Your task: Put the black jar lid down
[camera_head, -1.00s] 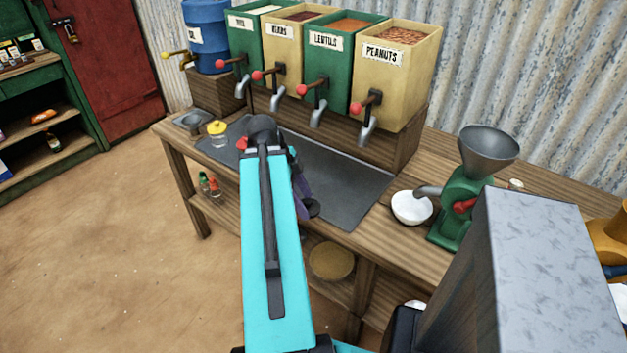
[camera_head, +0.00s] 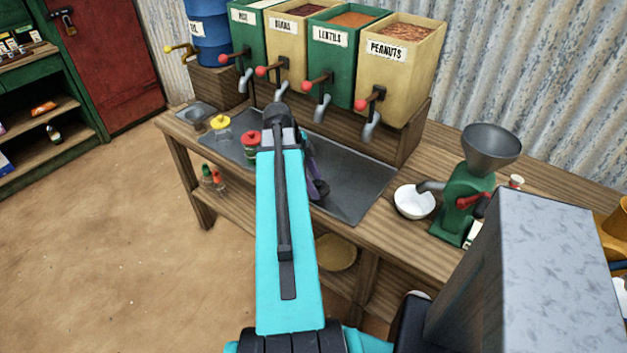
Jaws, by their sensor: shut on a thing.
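My gripper (camera_head: 315,176) is partly hidden behind my turquoise arm, over the dark mat (camera_head: 352,190) on the wooden counter. It is shut on a dark round piece, which looks like the black jar lid (camera_head: 319,190), at the mat's front part. I cannot tell whether the lid touches the mat. A jar with a yellow lid (camera_head: 220,125) and a jar with a red lid (camera_head: 251,141) stand to the left of my arm.
Dispensers for beans, lentils (camera_head: 340,58) and peanuts (camera_head: 400,72) stand behind the mat, their spouts overhanging it. A white bowl (camera_head: 412,207) and a green grinder (camera_head: 462,195) are at the right. The mat's right part is clear.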

